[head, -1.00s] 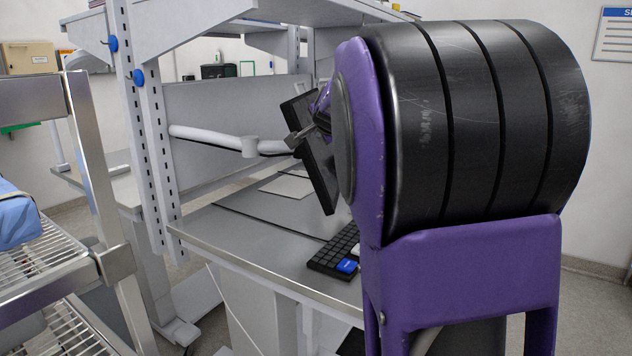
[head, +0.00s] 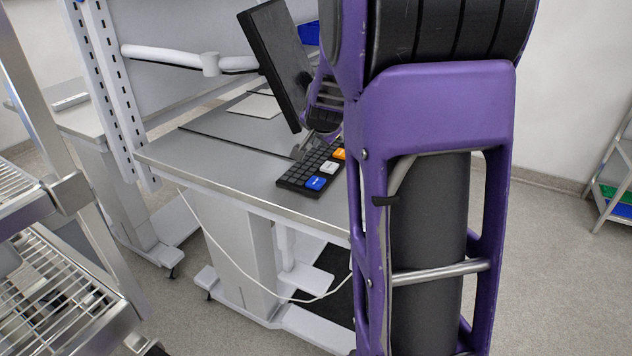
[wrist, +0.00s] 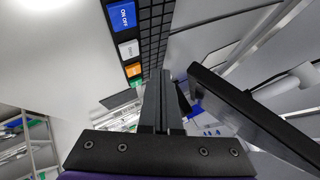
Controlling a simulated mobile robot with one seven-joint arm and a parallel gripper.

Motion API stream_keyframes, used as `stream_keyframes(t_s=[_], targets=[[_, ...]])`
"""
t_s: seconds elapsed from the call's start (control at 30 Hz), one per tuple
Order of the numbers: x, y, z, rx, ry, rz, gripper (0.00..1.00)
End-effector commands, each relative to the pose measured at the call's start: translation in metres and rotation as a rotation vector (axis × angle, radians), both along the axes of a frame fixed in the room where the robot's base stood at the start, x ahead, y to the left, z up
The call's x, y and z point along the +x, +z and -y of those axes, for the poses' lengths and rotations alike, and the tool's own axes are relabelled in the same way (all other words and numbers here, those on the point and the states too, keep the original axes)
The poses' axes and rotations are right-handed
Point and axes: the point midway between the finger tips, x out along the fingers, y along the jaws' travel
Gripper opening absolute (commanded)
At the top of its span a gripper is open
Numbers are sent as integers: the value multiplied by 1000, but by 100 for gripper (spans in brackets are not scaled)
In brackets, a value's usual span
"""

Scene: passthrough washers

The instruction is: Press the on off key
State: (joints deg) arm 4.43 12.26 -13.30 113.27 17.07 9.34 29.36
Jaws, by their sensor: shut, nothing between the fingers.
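The on off key (wrist: 122,14) is a large blue key with white lettering, at the top of the wrist view. In the head view the blue key (head: 316,183) is at the near corner of the black keypad (head: 288,179). My gripper (wrist: 163,74) is shut and empty. In the wrist view its tips lie over the black keys, right of the orange key (wrist: 133,70) and below the on off key in the picture. In the head view my gripper (head: 299,149) is at the keypad's far end, apart from the blue key. I cannot tell whether the tips touch the keypad.
A white key (wrist: 128,49) lies between the blue and orange keys. A tilted black monitor (head: 274,62) on a white arm (head: 190,60) stands close beside my gripper. The grey table (head: 215,165) is clear left of the keypad. A wire rack (head: 60,290) stands at the left.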

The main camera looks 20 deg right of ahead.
Motion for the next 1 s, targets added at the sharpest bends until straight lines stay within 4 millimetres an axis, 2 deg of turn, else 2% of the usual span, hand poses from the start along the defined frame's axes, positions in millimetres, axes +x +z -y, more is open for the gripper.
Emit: stream_keyframes(t_s=[0.63, 0.8, 1.0], targets=[[0, -77, 0, 1, -1, -1, 0], [0, -86, 0, 1, -1, 0, 0], [0, -86, 0, 0, 0, 0, 0]])
